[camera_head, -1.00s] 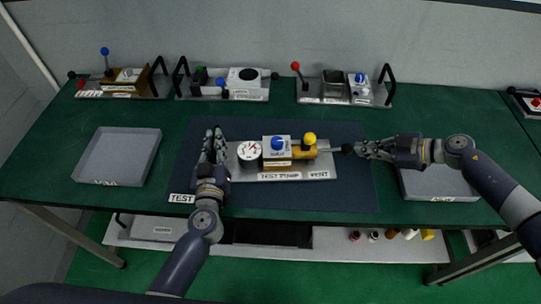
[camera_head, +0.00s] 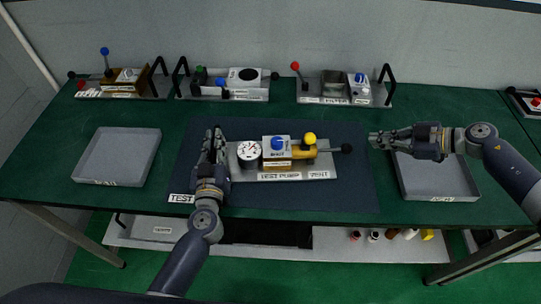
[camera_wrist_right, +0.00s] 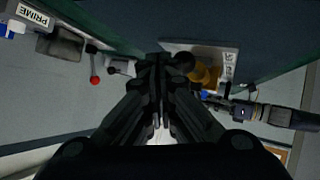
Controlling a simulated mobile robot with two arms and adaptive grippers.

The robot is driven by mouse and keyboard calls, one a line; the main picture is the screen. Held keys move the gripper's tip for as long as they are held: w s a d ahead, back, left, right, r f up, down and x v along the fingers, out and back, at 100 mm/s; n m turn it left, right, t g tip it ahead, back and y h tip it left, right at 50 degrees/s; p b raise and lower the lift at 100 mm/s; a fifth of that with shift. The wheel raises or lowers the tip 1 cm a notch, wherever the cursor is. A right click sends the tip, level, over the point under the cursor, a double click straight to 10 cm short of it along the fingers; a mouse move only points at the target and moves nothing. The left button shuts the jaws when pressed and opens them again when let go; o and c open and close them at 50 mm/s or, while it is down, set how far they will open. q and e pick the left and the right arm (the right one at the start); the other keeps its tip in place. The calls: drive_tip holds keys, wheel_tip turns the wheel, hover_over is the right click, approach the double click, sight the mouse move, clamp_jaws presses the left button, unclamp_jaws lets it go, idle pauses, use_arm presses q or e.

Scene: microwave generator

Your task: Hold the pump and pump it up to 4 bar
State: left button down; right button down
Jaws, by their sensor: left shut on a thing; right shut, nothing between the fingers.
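The test pump (camera_head: 290,173) stands on the dark blue mat, a grey plate carrying a white round gauge (camera_head: 249,152), a blue knob (camera_head: 278,143), a yellow ball (camera_head: 309,138) and a rod ending in a black knob (camera_head: 347,149) at right. The gauge reading is too small to tell. My left gripper (camera_head: 214,140) is shut at the pump's left end; its fingers hide the part held. My right gripper (camera_head: 372,140) is shut and empty, just right of the black knob and apart from it. In the right wrist view, the black knob (camera_wrist_right: 183,61) lies beside the fingertips (camera_wrist_right: 158,62).
A grey tray (camera_head: 118,181) stands left of the mat (camera_head: 350,190); another (camera_head: 440,198) lies under my right arm. Several other units with levers and handles stand along the back, including one with a red-tipped lever (camera_head: 295,66). The mat's front strip is clear.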

use_arm(q)
drive_tip(key=shift+f, duration=0.4)
use_arm(e)
drive_tip(key=v, duration=1.2)
drive_tip(key=shift+s, duration=0.15)
drive_tip(key=shift+r, duration=0.1)
use_arm(q)
drive_tip(key=c, duration=1.6)
unclamp_jaws()
drive_tip(key=shift+s, duration=0.1)
use_arm(e)
drive_tip(key=shift+a, duration=0.1)
use_arm(q)
drive_tip(key=shift+r, duration=0.1)
